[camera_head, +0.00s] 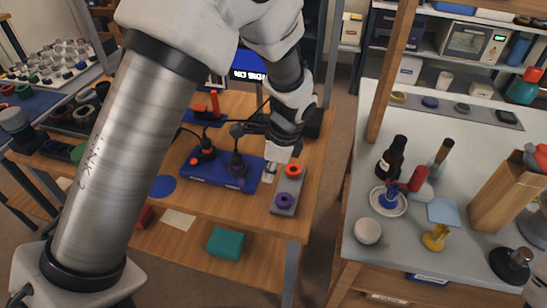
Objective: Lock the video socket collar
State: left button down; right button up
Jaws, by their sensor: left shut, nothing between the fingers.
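A blue block (222,181) on the wooden table carries two sockets with dark cabled plugs. One has an orange-red collar (207,151); the other has a purple collar (238,169). I cannot tell which is the video socket, or whether either collar is locked. A grey block (276,208) to the right holds an orange ring (291,171) and a purple ring (289,200). My right gripper is not visible.
A lit blue screen (248,66) stands behind the table. A red upright tool (215,104) is behind the blue block. A blue disc (161,187) lies to its left. The white-topped bench (390,240) at right holds bottles, a saucer and a wooden block.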

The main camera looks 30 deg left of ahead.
aim_at(250, 186)
pick_arm(q)
jog(key=a, duration=0.1)
jog(key=s+a+f, duration=0.1)
jog(key=a, duration=0.1)
jog(key=shift+s+a+f, duration=0.1)
jog(key=shift+s+f, duration=0.05)
jog(key=shift+f, duration=0.15)
jog(key=shift+s+a, duration=0.25)
jog(key=shift+a, duration=0.1)
jog(key=shift+w+d, duration=0.1)
